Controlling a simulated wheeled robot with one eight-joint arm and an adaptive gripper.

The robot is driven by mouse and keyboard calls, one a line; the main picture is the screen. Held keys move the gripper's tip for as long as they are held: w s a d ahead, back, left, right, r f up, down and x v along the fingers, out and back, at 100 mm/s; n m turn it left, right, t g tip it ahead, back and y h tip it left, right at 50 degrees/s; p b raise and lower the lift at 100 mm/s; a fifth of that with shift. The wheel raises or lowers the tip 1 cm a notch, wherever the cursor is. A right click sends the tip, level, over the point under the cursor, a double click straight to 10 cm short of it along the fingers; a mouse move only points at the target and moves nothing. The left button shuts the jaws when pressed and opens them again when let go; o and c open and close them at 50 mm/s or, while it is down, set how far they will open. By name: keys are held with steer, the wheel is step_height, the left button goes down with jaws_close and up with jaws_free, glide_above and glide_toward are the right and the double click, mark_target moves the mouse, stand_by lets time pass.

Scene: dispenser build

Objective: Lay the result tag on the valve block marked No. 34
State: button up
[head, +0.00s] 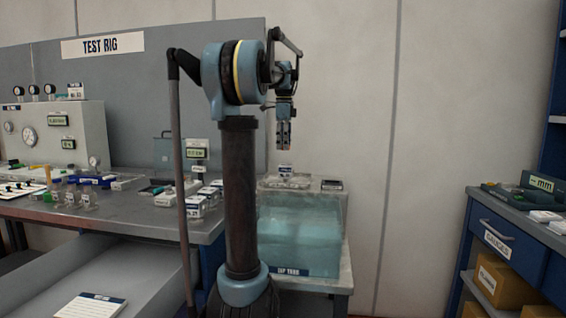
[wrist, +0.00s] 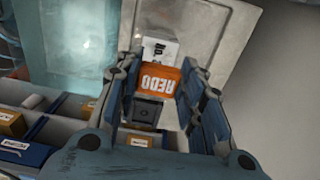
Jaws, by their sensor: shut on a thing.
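My gripper (head: 284,140) hangs fingers-down above the leak tank in the head view. In the wrist view its two fingers are shut on an orange tag marked REDO (wrist: 158,80), which reads upside down. A white piece with black print (wrist: 158,50) lies beyond the tag, its print too small to read. A dark grey piece (wrist: 148,108) shows below the tag. In the head view a small white block with a label (head: 285,171) sits on the tank's top. More white labelled blocks (head: 198,207) stand at the bench's right end. I cannot read No. 34 on any.
The leak tank (head: 300,225) holds teal water, and a small dark item (head: 331,185) lies on its top. The test rig bench (head: 150,222) is at left, crowded with gauges and bottles. A blue gauge cabinet (head: 490,225) is at right. Bins with orange pieces (wrist: 60,127) show lower left in the wrist view.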

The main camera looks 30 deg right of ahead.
mark_target(284, 165)
steer(key=shift+f, duration=3.05)
steer(key=o, duration=1)
steer(key=shift+f, duration=0.1)
steer(key=shift+c, duration=0.2)
step_height(284, 165, up, 12)
steer(key=shift+r, duration=0.1)
